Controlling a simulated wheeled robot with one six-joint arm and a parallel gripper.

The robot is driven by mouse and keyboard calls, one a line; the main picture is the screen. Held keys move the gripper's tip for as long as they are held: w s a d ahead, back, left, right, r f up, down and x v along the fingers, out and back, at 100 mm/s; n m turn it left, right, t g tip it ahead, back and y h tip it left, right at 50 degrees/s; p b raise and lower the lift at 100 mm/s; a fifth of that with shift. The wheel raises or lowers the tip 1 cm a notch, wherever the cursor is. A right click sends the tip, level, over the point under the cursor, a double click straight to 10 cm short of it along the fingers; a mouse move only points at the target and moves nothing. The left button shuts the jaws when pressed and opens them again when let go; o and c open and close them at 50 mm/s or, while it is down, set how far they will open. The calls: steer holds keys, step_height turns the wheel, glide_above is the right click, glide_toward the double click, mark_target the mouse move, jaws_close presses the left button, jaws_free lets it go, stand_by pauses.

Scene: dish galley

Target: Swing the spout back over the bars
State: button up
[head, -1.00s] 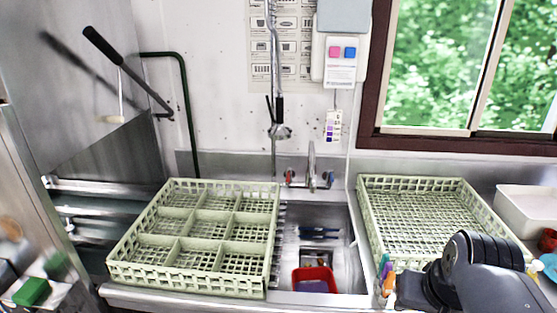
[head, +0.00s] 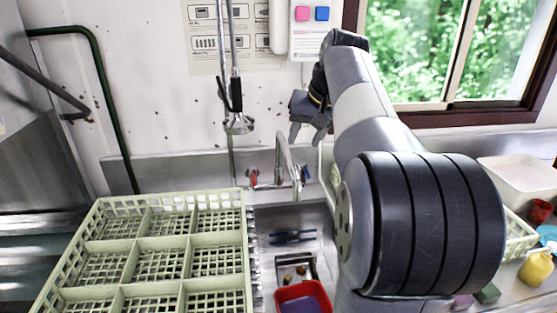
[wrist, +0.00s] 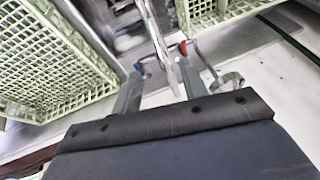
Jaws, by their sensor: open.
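The chrome spout (head: 287,150) rises from the wall tap behind the sink (head: 320,222). It arches forward, its outlet over the sink's back part. A ribbed strip of bars (head: 253,245) shows along the sink's left side, partly hidden by the rack. My gripper (head: 308,122) is raised near the wall, above and right of the spout. In the wrist view my gripper (wrist: 160,88) is open and empty, and the blurred spout (wrist: 163,50) shows between the fingers in the picture. I cannot tell its distance from them.
A divided green rack (head: 140,250) stands left of the sink. Another rack (head: 515,235) is mostly behind my arm. A sprayer (head: 238,122) hangs above, left of the spout. The tap has a red handle (head: 252,178). A red tub (head: 303,298) sits in the sink.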

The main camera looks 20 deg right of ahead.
mark_target(293, 165)
steer(key=x, duration=0.9)
steer(key=shift+f, duration=0.35)
jaws_close()
